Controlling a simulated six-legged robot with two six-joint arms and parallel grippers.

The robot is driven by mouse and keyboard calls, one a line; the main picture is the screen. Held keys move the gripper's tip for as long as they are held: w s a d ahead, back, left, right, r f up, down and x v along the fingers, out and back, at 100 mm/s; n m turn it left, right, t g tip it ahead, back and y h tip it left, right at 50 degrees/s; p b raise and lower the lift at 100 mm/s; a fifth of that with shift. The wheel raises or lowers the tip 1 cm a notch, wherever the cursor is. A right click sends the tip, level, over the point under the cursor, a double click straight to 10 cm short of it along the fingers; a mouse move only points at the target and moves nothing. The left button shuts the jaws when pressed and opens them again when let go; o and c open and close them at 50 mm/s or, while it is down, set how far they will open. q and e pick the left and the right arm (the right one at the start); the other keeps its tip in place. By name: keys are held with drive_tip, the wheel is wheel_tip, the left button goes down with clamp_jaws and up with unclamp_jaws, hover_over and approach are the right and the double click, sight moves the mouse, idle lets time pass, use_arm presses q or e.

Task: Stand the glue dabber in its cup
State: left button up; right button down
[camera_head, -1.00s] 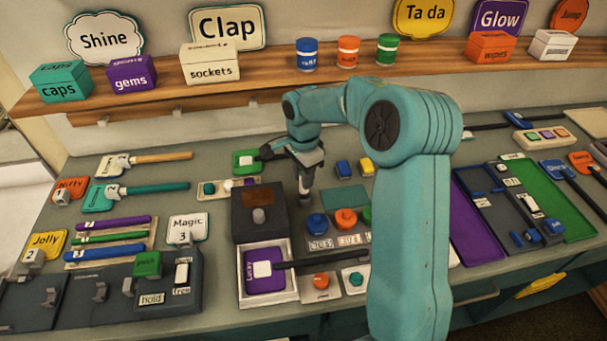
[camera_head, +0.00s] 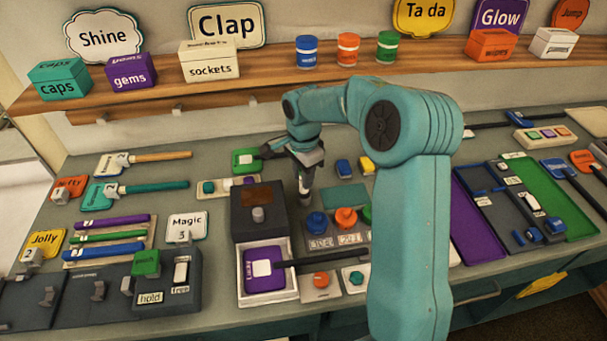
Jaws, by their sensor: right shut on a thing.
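My right gripper (camera_head: 304,166) points down over the middle of the bench and is shut on a slim, dark upright thing, which looks like the glue dabber (camera_head: 305,187). Its upper part is hidden by the jaws. A pale band and a dark lower end show just above or at the bench, right of a dark grey box (camera_head: 245,222). I cannot make out the dabber's cup for sure. My left gripper is not in view.
A white tray (camera_head: 294,270) with a purple sign stands in front of the grey box. Blue and orange knobs (camera_head: 346,217) are close at the right. My right arm hides the bench beyond.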

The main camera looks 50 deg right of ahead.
drive_tip(key=shift+f, duration=0.2)
drive_tip(key=shift+f+b, duration=0.75)
drive_tip(key=shift+b, duration=0.05)
drive_tip(key=shift+f+b, duration=1)
idle(1.6)
idle(0.3)
drive_tip(key=c, duration=0.7)
unclamp_jaws()
drive_tip(key=shift+o, duration=0.2)
drive_tip(key=shift+r+p, duration=2.95)
drive_tip(key=shift+r, duration=1.1)
